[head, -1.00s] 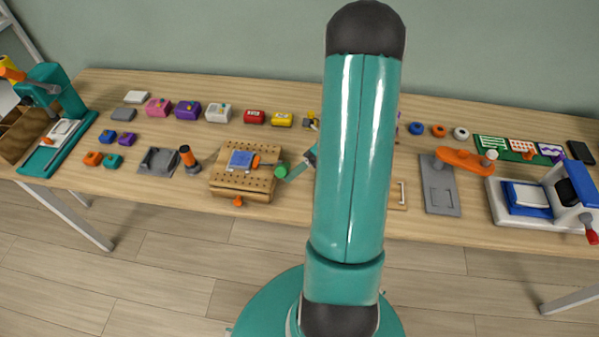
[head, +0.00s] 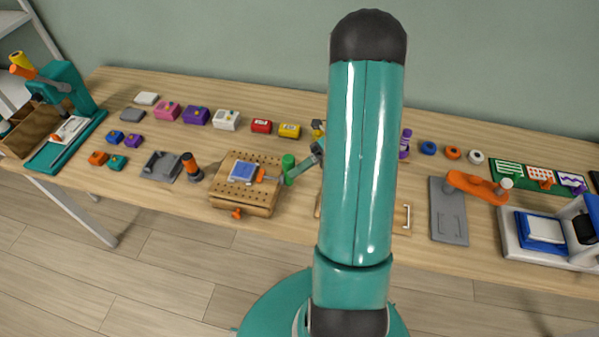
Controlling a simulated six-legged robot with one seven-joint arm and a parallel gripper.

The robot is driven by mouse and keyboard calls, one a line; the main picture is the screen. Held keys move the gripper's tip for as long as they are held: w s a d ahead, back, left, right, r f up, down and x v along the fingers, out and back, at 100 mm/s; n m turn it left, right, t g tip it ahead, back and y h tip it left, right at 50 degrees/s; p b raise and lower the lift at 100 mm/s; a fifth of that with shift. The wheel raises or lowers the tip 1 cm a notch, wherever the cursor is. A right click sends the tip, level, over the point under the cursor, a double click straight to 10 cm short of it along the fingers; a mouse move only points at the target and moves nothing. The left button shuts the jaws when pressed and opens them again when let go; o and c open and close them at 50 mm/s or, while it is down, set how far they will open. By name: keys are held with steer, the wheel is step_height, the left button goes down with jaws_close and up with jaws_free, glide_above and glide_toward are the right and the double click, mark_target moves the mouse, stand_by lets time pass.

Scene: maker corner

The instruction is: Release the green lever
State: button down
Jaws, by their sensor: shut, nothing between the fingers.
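The green lever (head: 288,163) shows as a green upright handle at the right edge of the pegboard block (head: 233,196).
Orange and grey fixtures (head: 190,168) stand left of the block. Several small coloured boxes (head: 196,116) line the back. A grey plate with an orange arm (head: 449,222) is at right. A wooden part behind my arm is mostly hidden. The front table strip is clear.

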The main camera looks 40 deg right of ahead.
steer(key=shift+w+d, duration=0.2)
steer(key=shift+d, duration=0.15)
steer(key=shift+w+d+r, duration=0.1)
steer(key=shift+d, duration=0.05)
stand_by(0.3)
steer(key=v, duration=1.3)
steer(key=shift+d, duration=0.3)
